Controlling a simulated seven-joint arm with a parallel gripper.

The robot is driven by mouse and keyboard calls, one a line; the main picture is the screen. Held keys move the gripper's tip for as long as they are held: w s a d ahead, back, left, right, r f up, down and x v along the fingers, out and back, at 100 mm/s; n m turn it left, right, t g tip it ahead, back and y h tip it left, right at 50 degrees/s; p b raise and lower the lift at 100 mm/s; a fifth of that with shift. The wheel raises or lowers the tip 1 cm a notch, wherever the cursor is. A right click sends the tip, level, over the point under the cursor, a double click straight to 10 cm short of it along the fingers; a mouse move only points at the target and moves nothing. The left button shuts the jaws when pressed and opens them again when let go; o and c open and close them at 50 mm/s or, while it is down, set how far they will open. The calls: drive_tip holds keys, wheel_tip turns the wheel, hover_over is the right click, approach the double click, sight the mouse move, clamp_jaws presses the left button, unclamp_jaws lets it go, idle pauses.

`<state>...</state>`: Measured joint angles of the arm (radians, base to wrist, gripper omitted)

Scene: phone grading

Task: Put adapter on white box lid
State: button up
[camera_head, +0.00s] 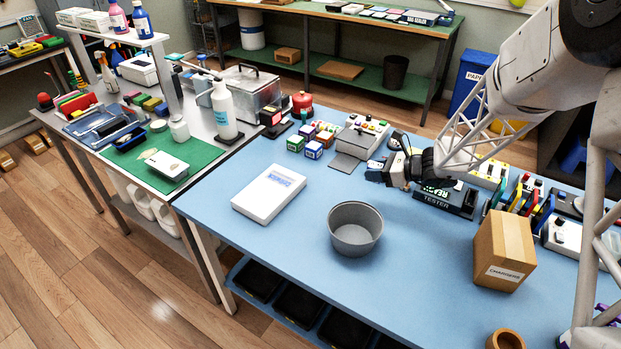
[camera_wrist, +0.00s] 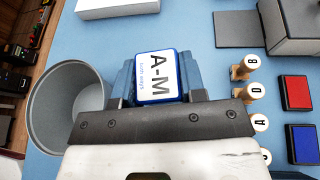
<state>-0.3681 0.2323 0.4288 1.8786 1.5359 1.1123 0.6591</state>
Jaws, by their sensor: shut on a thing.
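My gripper (camera_head: 380,172) is shut on a small blue block with a white label (camera_wrist: 155,76) reading "A-M". I cannot tell from its look whether this is the adapter. The block sits between both fingers in the wrist view; in the head view it is too small to make out. The white box (camera_head: 268,193) lies flat on the blue table, left of my gripper, with blue print on its lid. Its edge also shows at the top of the wrist view (camera_wrist: 115,8). The gripper is apart from the box.
A grey round bowl (camera_head: 355,229) stands between the box and the front right, near my gripper in the wrist view. A cardboard box (camera_head: 504,250), a tester (camera_head: 445,199) and several small cubes (camera_head: 313,150) stand around. Lettered wooden pegs (camera_wrist: 257,91) stand right of the gripper.

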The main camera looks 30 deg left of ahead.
drive_tip(key=s+a, duration=0.7)
drive_tip(key=s, duration=0.5)
drive_tip(key=s+a+f+m+t, duration=0.1)
drive_tip(key=s+a, duration=0.7)
drive_tip(key=s, duration=0.3)
drive_tip(key=shift+s+f+t, duration=0.2)
drive_tip(key=shift+s+t, duration=0.1)
drive_tip(key=shift+s, duration=0.05)
drive_tip(key=shift+a, duration=0.15)
hover_over(270, 189)
drive_tip(key=shift+a+f, duration=0.15)
drive_tip(key=shift+f, duration=0.6)
drive_tip(key=shift+f, duration=1.75)
drive_tip(key=shift+f, duration=0.15)
